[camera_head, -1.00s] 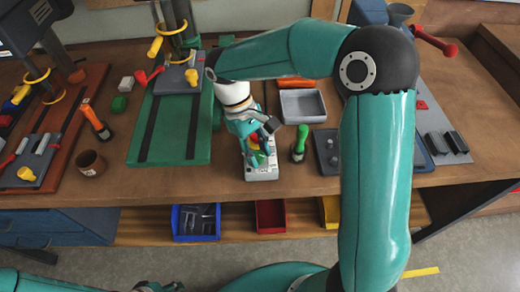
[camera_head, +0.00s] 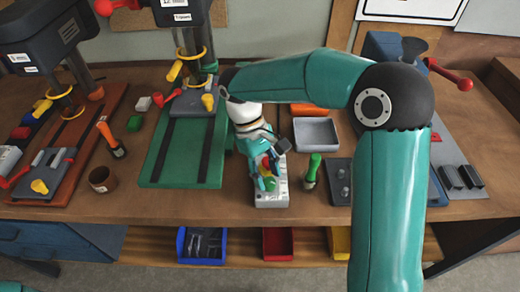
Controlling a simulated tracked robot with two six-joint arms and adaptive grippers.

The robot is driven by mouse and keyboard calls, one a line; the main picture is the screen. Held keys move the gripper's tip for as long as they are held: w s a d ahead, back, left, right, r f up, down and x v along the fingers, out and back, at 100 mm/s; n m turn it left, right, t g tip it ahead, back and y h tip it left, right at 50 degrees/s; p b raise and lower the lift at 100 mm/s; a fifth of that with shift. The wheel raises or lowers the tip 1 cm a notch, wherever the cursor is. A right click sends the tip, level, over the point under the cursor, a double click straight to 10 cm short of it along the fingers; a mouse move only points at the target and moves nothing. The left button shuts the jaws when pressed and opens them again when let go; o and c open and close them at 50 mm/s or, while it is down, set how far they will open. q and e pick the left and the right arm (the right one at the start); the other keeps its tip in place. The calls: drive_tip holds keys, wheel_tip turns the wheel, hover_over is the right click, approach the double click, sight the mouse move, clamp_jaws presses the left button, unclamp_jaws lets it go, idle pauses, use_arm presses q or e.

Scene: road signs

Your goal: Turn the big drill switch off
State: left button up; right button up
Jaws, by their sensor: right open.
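A pale switch box (camera_head: 271,199) with red, yellow and green parts on its top lies near the table's front edge, right of the green drill base. My right gripper (camera_head: 268,168) points down over this box, its fingers apart around or just above the coloured parts. I cannot tell whether it touches them. The gripper hides part of the box's top. One drill press stands on a green base (camera_head: 158,165), another on a red-brown base (camera_head: 88,150) at the left. Which drill the box belongs to does not show. My left gripper is out of view.
A brown cup (camera_head: 102,180) and an orange-handled tool (camera_head: 109,138) lie at the left. Blue (camera_head: 202,245) and red (camera_head: 277,244) bins sit on the shelf below.

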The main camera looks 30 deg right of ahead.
drive_tip(key=d+v, duration=0.1)
drive_tip(key=v, duration=0.9)
drive_tip(key=shift+a+r, duration=0.2)
drive_tip(key=shift+a, duration=0.3)
drive_tip(key=shift+w, duration=0.1)
